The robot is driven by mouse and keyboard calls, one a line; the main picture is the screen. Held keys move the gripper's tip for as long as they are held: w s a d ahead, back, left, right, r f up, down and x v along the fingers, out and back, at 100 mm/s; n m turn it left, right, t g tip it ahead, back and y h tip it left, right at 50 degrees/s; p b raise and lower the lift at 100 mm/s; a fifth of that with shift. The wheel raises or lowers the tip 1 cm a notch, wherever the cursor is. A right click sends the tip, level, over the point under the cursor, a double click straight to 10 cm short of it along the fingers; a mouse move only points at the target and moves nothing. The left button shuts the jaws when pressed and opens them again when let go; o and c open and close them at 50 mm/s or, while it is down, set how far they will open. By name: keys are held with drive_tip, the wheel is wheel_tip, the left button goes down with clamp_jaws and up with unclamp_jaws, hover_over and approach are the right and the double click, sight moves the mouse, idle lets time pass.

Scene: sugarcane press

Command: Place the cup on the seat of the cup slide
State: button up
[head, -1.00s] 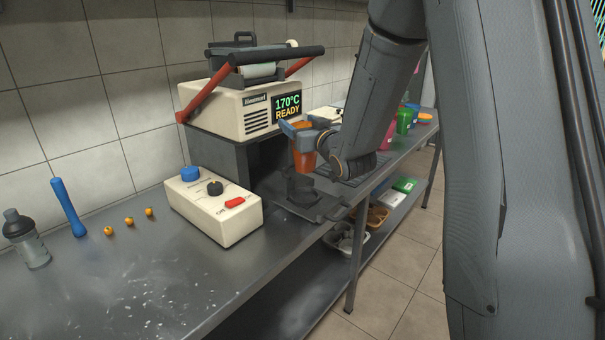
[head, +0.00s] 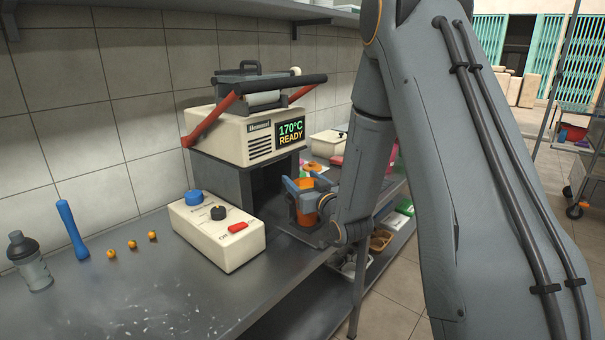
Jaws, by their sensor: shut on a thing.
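The orange cup (head: 307,207) is upright in my gripper (head: 303,188), which is shut on it near the rim. The cup is low over the dark cup slide (head: 318,238), in front of the heater's opening. Its lower part is at the dark seat, with dark sides showing around it. I cannot tell whether its base rests on the seat. My wrist hides the right side of the slide.
The sealing machine (head: 235,140) reads 170°C READY. A control box (head: 216,235) with knobs stands left of the slide. The front counter is clear.

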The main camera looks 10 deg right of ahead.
drive_tip(key=shift+f, duration=0.1)
drive_tip(key=o, duration=2)
drive_tip(key=shift+s, duration=0.1)
drive_tip(key=s+d+b, duration=0.1)
drive_tip(key=s+d, duration=0.1)
drive_tip(key=s, duration=0.9)
drive_tip(key=shift+s+d+b, duration=0.2)
drive_tip(key=shift+s+b, duration=0.1)
drive_tip(key=shift+b, duration=0.05)
